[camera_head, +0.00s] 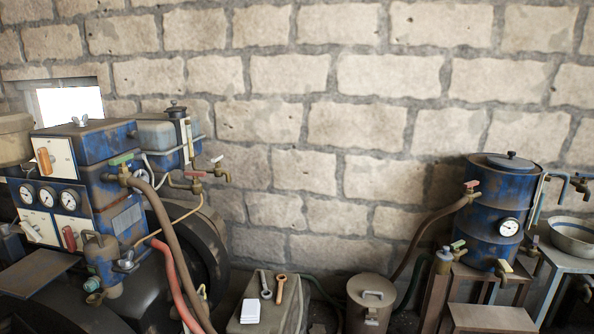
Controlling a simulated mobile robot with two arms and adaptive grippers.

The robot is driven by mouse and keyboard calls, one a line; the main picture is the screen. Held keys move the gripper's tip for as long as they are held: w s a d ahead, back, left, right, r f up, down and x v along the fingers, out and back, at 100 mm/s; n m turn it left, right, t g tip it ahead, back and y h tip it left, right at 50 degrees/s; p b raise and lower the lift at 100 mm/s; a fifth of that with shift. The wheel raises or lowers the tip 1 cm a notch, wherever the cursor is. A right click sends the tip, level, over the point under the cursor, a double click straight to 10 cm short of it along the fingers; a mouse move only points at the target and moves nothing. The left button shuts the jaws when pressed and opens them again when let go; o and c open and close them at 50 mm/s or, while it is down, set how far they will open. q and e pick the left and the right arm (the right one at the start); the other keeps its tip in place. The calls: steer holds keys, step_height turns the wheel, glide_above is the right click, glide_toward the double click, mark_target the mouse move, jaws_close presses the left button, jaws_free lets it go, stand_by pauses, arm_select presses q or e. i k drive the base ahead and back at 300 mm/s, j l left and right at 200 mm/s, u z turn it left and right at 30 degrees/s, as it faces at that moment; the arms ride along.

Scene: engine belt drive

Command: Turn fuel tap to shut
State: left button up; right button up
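Several taps are in view and no label I can read says which is the fuel tap. On the blue engine at the left, a green-handled tap (122,159) sits on a thick brown hose. A red-handled tap (195,177) is on a pipe below the small tank (156,136). A pale-handled brass tap (219,170) stands just right of it. On the blue drum (497,210) at the right, a red-handled tap (471,187) joins another brown hose. Neither of my grippers shows.
Dials (47,197) and levers are on the engine's front panel. A metal bowl (572,237) is at the far right.

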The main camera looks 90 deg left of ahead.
mark_target(195, 173)
steer(key=i+j+u, duration=0.2)
steer(key=u, duration=0.25)
steer(key=i+u, duration=0.75)
steer(key=u, duration=0.2)
steer(key=i+l+u, duration=0.15)
steer(key=i+u, duration=0.15)
steer(key=u, duration=0.15)
